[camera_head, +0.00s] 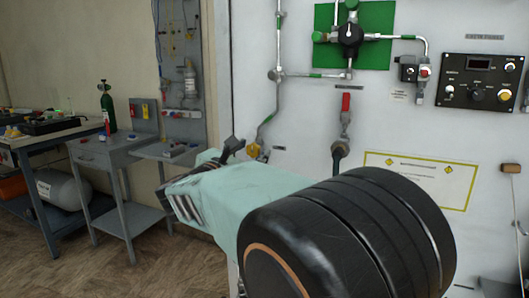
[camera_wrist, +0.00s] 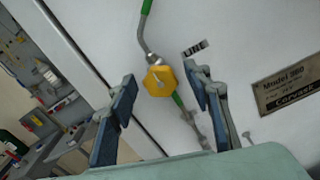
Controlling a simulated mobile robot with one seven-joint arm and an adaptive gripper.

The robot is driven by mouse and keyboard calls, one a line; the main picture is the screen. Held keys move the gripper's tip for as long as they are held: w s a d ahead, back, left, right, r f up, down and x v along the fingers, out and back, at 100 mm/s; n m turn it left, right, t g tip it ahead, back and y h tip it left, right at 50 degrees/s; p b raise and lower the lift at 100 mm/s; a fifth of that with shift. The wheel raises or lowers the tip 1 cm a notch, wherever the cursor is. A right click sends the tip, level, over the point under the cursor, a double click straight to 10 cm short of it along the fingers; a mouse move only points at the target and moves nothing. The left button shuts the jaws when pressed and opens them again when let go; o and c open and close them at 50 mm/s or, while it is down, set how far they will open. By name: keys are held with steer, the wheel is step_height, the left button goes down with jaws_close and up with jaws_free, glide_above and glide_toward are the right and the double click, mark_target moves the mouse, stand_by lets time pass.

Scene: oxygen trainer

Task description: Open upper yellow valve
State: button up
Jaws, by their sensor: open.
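A yellow valve knob (camera_wrist: 160,81) sits on a pipe on the white panel. In the wrist view it lies between and beyond the two blue-padded fingers of my gripper (camera_wrist: 159,76), which is open. No contact with the knob shows. In the head view my gripper (camera_head: 232,147) is at the panel's left part, just left of the yellow valve (camera_head: 254,152). My arm hides the panel below the valve there, so I cannot see another yellow valve.
A red-handled valve (camera_head: 346,102) is right of the yellow one. A green plate with a black regulator (camera_head: 350,35) is above. A control box (camera_head: 480,82) is at the right.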

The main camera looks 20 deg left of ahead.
steer(key=c, duration=1.2)
steer(key=shift+o, duration=0.2)
